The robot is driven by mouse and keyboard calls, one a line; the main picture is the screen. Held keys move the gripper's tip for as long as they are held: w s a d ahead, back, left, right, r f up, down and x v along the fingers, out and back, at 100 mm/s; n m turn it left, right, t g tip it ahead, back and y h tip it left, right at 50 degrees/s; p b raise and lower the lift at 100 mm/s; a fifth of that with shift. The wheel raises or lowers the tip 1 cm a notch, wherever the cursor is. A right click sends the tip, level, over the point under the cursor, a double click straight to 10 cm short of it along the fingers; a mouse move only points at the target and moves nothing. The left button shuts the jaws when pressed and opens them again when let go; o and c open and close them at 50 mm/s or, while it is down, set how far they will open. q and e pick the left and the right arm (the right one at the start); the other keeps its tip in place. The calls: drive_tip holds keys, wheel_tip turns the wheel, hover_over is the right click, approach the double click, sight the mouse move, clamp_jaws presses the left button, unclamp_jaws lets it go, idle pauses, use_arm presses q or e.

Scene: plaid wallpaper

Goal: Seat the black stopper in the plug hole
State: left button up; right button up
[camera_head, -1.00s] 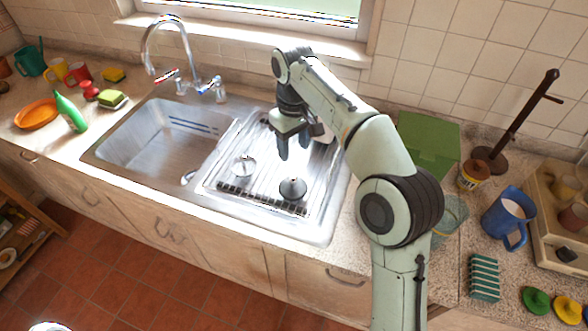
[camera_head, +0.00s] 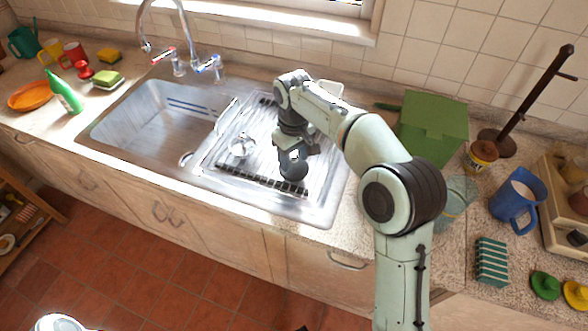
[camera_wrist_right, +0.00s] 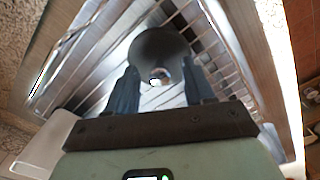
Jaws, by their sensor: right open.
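The black stopper (camera_head: 293,169) stands on the ribbed drainer to the right of the sink basin. In the right wrist view the stopper (camera_wrist_right: 158,48) appears as a dark round body with a small shiny knob, between the fingertips. My right gripper (camera_head: 291,152) is open, pointing down over the stopper, with a finger to each side of it; I cannot tell whether they touch it. The plug hole (camera_head: 186,158) shows only partly, at the near right of the basin floor, behind the basin rim. My left gripper is not in view.
A silver strainer-like piece (camera_head: 242,146) lies on the drainer, left of the stopper. The tap (camera_head: 178,62) arches over the back of the empty basin (camera_head: 150,125). A green box (camera_head: 432,125) and a blue jug (camera_head: 517,197) stand on the counter at right.

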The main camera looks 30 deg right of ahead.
drive_tip(key=shift+f, duration=0.45)
drive_tip(key=shift+c, duration=0.3)
clamp_jaws()
drive_tip(key=shift+r, duration=0.1)
